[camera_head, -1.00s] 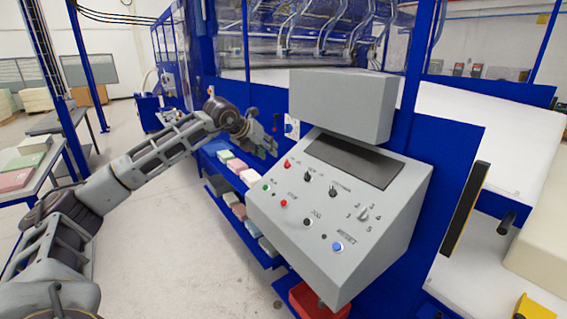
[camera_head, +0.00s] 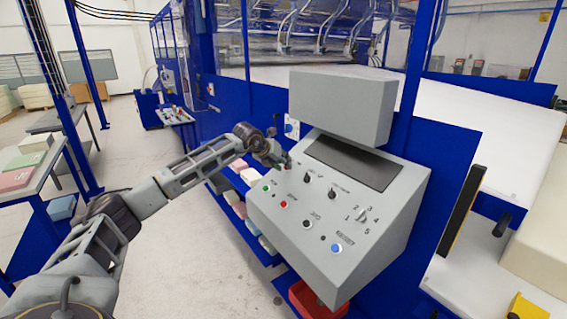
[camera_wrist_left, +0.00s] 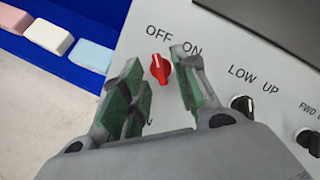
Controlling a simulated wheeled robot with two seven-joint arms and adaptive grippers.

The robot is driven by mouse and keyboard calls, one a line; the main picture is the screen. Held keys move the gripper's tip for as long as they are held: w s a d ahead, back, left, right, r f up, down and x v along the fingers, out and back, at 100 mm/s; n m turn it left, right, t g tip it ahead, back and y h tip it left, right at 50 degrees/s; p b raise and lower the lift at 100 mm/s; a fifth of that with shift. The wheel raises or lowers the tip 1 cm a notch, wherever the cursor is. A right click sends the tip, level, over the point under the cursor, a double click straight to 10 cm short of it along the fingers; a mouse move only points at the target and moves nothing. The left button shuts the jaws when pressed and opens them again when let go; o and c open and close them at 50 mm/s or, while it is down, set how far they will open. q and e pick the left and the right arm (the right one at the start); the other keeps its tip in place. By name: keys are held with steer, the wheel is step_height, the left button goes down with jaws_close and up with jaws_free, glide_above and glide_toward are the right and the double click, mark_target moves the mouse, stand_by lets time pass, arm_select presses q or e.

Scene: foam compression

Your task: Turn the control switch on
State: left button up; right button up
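The control switch is a red rotary knob (camera_wrist_left: 160,69) on the grey sloped control panel (camera_head: 385,213). In the left wrist view it sits below the printed OFF and ON labels, and its white pointer line leans toward OFF. My left gripper (camera_wrist_left: 158,85) is open, with its green-padded fingers on either side of the knob; the right-hand finger is close to it, but I cannot tell whether it touches. In the head view my left gripper (camera_head: 284,163) is at the panel's upper left corner and hides the red knob. My right gripper is not in view.
Black LOW/UP (camera_wrist_left: 242,104) and FWD (camera_wrist_left: 309,140) knobs lie right of the switch. The panel also carries a green button (camera_head: 267,187), a red button (camera_head: 284,204) and a blue button (camera_head: 337,248). A grey box (camera_head: 340,108) stands above it. Foam blocks lie on a blue shelf at left.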

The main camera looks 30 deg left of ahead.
arm_select(q)
steer(key=shift+w+f, duration=0.4)
steer(key=shift+w, duration=0.05)
steer(key=c, duration=0.6)
jaws_close()
